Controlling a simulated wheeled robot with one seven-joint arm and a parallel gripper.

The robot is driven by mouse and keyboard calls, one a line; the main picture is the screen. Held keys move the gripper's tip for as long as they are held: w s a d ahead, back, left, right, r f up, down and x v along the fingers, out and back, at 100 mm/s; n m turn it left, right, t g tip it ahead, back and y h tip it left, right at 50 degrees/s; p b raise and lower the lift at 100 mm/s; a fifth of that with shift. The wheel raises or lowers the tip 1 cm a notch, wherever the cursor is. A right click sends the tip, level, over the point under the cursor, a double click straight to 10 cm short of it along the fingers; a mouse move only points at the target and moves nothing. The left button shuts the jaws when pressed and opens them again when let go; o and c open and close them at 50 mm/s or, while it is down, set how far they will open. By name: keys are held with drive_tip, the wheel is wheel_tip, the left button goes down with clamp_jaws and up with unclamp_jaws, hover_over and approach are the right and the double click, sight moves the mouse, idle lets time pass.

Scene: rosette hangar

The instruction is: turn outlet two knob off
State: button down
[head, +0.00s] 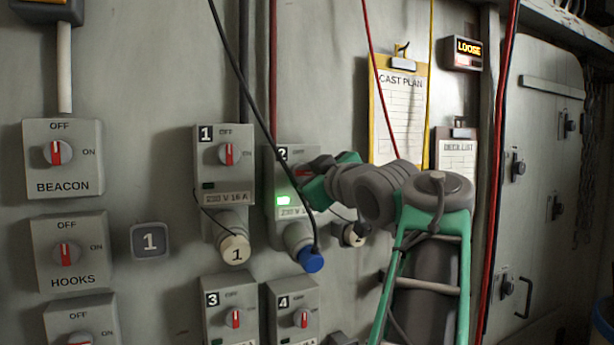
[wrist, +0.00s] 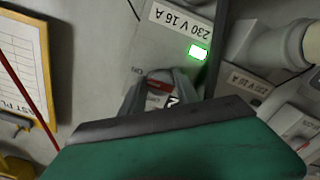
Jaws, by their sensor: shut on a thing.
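The outlet two box (head: 286,220) is on the wall, with a lit green light (head: 283,201) and a blue plug (head: 311,261) in its socket. Its knob, with a red mark, shows between my fingers in the wrist view (wrist: 157,97); the knob's exact angle is hard to tell. My gripper (head: 308,172) is at the upper part of this box and is shut on the knob. It also shows in the wrist view (wrist: 160,90). My arm hides the right part of the box in the head view. The green light also shows in the wrist view (wrist: 198,52).
Outlet one (head: 209,170) is close on the left, with outlets three (head: 216,312) and four (head: 279,315) below. A black cable (head: 246,80) hangs across to the blue plug. Clipboards (head: 385,130) and red cables hang on the right.

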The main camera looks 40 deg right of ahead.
drive_tip(key=shift+f+n+b, duration=0.1)
drive_tip(key=shift+n+b, duration=0.3)
drive_tip(key=shift+b, duration=0.05)
drive_tip(key=n+b, duration=0.2)
drive_tip(key=shift+f+n, duration=0.1)
drive_tip(key=shift+n, duration=0.3)
drive_tip(key=n+b, duration=0.3)
drive_tip(key=n, duration=0.1)
drive_tip(key=shift+n, duration=0.3)
drive_tip(key=n, duration=0.1)
drive_tip(key=n+b, duration=0.1)
drive_tip(key=n, duration=0.3)
drive_tip(key=shift+d+r+b, duration=0.1)
drive_tip(key=shift+r+b, duration=0.15)
drive_tip(key=shift+b, duration=0.15)
drive_tip(key=n+b, duration=0.1)
drive_tip(key=n, duration=0.3)
drive_tip(key=shift+r+n, duration=0.15)
drive_tip(key=shift+n, duration=0.15)
drive_tip(key=c, duration=0.9)
unclamp_jaws()
